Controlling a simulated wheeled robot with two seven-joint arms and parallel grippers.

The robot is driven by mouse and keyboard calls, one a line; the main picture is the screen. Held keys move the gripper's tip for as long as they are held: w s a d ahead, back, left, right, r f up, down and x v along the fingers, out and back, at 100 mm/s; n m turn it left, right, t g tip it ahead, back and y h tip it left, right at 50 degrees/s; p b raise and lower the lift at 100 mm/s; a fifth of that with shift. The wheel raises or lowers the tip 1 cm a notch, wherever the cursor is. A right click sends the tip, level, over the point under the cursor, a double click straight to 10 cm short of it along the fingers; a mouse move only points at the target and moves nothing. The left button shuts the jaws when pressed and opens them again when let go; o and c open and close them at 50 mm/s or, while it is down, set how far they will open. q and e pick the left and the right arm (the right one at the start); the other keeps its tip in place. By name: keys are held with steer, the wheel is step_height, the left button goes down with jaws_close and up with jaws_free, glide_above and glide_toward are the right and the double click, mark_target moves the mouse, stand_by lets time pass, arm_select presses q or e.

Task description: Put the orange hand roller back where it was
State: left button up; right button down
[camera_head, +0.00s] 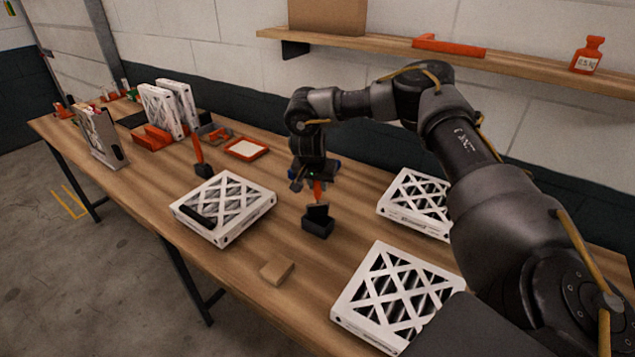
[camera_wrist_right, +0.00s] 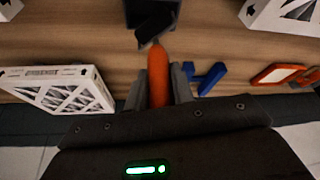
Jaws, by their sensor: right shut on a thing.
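The orange hand roller (camera_head: 317,190) is upright in my right gripper (camera_head: 314,177), handle up and dark head down. In the right wrist view its orange handle (camera_wrist_right: 158,76) is between the two fingers of the right gripper (camera_wrist_right: 160,88), which are shut on it. A small black holder (camera_head: 317,229) stands on the table directly below the roller's head; it also shows at the top of the wrist view (camera_wrist_right: 150,8). The head overlaps the holder's top; I cannot tell whether it rests in it. My left gripper is not in view.
White boxed filters lie to the left (camera_head: 223,205), at the right (camera_head: 416,203) and in front (camera_head: 395,295) on the wooden table (camera_head: 250,245). A tan block (camera_head: 277,270) lies nearby. Another orange-handled tool (camera_head: 198,149), a red tray (camera_head: 246,149) and a blue item (camera_wrist_right: 207,78) are behind.

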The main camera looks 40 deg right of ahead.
steer(key=shift+f, duration=0.6)
steer(key=c, duration=1.2)
jaws_free()
steer(key=shift+r, duration=0.55)
steer(key=b+v, duration=0.1)
steer(key=v, duration=1.1)
steer(key=shift+d+r+b, duration=0.1)
steer(key=shift+r+b, duration=0.05)
steer(key=shift+b, duration=0.25)
